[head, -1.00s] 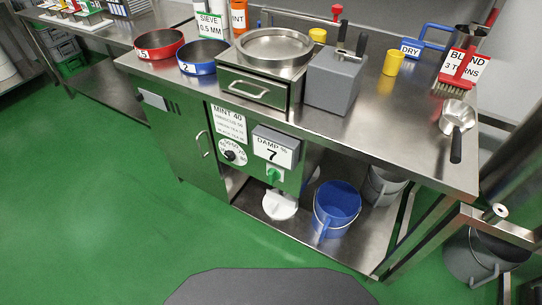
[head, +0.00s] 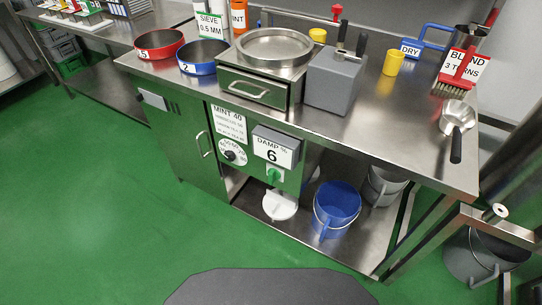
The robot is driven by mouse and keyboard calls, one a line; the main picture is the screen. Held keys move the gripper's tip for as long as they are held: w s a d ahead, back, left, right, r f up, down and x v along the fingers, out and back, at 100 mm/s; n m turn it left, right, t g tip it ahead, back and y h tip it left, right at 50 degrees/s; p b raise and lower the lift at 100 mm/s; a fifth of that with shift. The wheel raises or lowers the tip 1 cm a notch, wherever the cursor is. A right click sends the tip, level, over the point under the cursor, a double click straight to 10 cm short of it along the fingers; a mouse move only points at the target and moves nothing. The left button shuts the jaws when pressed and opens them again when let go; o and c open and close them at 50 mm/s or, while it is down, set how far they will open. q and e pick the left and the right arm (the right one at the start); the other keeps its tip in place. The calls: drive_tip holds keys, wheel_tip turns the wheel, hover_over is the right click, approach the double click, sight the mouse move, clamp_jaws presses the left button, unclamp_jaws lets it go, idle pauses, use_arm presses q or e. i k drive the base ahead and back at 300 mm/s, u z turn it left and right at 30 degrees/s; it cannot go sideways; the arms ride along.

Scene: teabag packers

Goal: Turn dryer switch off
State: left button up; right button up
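The dryer panel is on the front of the steel bench. A green switch (head: 274,175) on a pale plate sits low on it, below a grey display (head: 275,148) that reads "DAMP % 6". The switch's exact position is too small to tell. A black dial (head: 231,155) on a white numbered disc is left of the switch. A card headed "MINT 40" (head: 229,122) is above the dial. Neither of my grippers is in view.
A blue bucket (head: 337,207) and a white round object (head: 280,205) are on the low shelf below the panel. A cabinet door with a handle (head: 204,144) is to the left. The green floor in front is clear. The bench top holds pans, a drawer box and a grey block.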

sight(273, 174)
drive_tip(key=z, duration=2.35)
drive_tip(key=k, duration=0.55)
drive_tip(key=u, duration=0.7)
